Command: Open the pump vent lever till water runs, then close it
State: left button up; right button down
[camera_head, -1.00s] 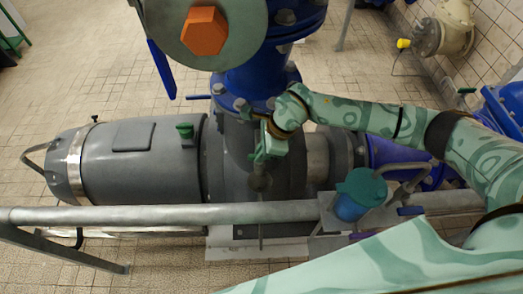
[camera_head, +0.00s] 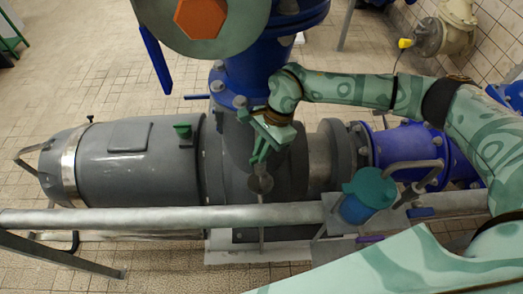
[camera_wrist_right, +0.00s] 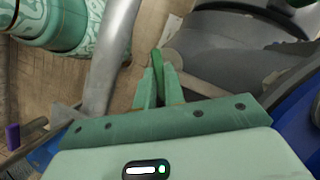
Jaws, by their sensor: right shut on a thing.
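The grey pump (camera_head: 225,150) lies across the middle of the head view. My right gripper (camera_head: 256,156) is over its casing, below the blue pipe, with its fingers pointing down and left. In the right wrist view, my right gripper (camera_wrist_right: 159,88) is shut on a narrow green piece, the vent lever (camera_wrist_right: 157,62), whose end shows between and beyond the fingertips. The fingers hide the rest of the lever. Just below the gripper in the head view is a small grey funnel (camera_head: 260,183) with a thin pipe. I see no running water. My left gripper is out of view.
A grey rail (camera_head: 130,216) runs across in front of the pump. A teal-topped blue pot (camera_head: 366,196) stands to the right. A large valve with an orange hexagon (camera_head: 201,17) and blue handle (camera_head: 155,58) overhangs the pump.

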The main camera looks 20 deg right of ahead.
jog(key=shift+w+n, duration=0.1)
jog(key=shift+n, duration=0.4)
jog(key=c, duration=1.5)
grip_release()
jog(key=shift+d+r, duration=0.1)
jog(key=shift+r, duration=0.05)
jog(key=w+d, duration=0.1)
jog(key=d, duration=0.2)
jog(key=w+d, duration=0.2)
jog(key=d, duration=0.2)
jog(key=w+d+b, duration=0.1)
jog(key=w+d, duration=0.1)
jog(key=d, duration=0.2)
jog(key=shift+d+r, duration=0.15)
jog(key=shift+r, duration=0.25)
